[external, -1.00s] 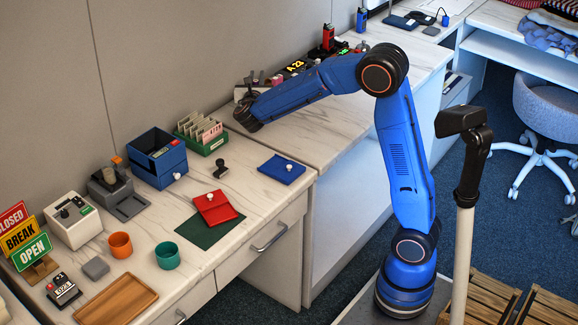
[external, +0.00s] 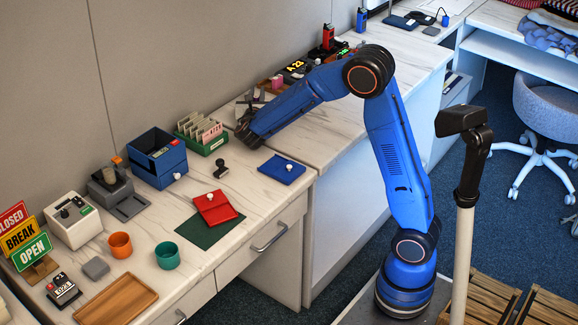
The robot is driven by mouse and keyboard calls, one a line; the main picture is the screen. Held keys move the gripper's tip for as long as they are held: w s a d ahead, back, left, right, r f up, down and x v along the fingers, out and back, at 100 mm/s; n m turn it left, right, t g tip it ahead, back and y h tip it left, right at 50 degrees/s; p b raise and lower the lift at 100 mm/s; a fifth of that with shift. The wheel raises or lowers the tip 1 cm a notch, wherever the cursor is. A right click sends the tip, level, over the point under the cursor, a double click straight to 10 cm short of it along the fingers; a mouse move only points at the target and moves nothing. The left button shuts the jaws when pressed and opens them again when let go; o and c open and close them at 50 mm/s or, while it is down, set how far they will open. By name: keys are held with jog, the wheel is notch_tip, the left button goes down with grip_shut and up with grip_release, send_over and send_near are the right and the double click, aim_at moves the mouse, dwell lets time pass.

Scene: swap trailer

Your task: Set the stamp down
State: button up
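A small black object with a knob handle, which looks like the stamp (external: 221,167), stands upright on the marble-topped counter (external: 240,190), in front of the green card box. My gripper (external: 243,131) is low over the back of the counter, right of the card box and behind the stamp, apart from it. Its fingers are dark, small and partly hidden by the wrist, so I cannot tell whether they are open or hold anything.
A green card box (external: 202,136) stands left of my gripper, and a blue drawer box (external: 158,158) farther left. Bare counter lies between stamp and pouches.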

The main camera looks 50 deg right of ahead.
jog(key=o, duration=0.4)
jog(key=shift+c, duration=0.2)
jog(key=shift+r, duration=0.1)
jog(key=v, duration=1.2)
